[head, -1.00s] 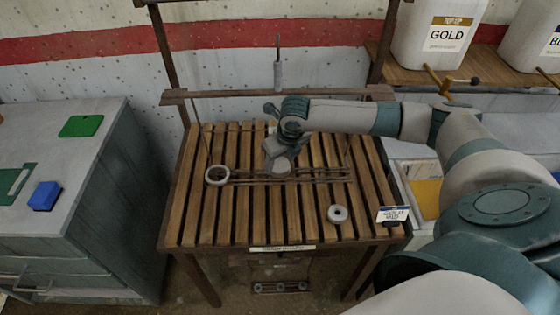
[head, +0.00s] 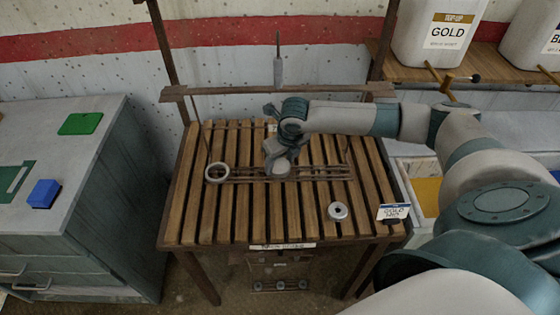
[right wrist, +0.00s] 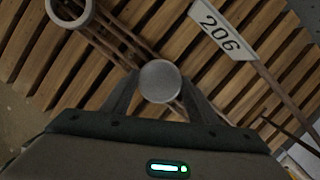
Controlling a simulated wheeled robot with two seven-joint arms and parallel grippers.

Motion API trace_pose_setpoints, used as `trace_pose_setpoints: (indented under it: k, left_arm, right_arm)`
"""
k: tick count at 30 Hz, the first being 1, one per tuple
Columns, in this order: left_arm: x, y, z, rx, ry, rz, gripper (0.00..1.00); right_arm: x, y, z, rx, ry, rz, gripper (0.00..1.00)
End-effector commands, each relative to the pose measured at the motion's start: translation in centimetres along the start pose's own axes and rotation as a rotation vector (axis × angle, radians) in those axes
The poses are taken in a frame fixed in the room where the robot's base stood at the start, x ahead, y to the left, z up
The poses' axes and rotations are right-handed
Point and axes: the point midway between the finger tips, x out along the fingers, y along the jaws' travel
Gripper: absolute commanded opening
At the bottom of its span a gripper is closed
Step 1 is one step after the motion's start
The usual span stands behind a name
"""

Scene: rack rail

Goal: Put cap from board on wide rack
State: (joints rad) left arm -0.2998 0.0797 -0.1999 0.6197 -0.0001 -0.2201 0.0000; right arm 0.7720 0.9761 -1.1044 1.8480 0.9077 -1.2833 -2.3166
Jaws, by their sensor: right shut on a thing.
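A round grey cap (right wrist: 160,82) is held between the fingertips of my right gripper (right wrist: 160,86), which is shut on it. In the head view the cap (head: 281,169) shows just below the gripper (head: 276,160), over the middle of a long wire rack (head: 325,174) on the slatted table. The rack's rods (right wrist: 118,42) pass behind the cap in the right wrist view. I cannot tell whether the cap touches the rods. My left gripper is not in view.
A pale ring (head: 217,173) sits at the rack's left end. A grey washer-like disc (head: 338,211) lies on the slatted table (head: 210,225) at front right, near a small sign (head: 393,212). A crossbar (head: 230,91) spans behind. The front slats are mostly clear.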

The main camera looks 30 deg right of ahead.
Motion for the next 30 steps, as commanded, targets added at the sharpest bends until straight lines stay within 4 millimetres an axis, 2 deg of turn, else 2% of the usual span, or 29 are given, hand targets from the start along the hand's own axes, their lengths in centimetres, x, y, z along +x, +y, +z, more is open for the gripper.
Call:
trace_pose_setpoints:
  k: [16,30]
  left_arm:
    - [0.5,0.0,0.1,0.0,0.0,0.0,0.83]
    - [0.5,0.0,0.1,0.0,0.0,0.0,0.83]
  right_arm:
    - [1.3,0.0,-0.4,0.0,0.001,0.0,0.31]
    - [1.4,0.0,-0.4,0.0,0.0,0.0,0.31]
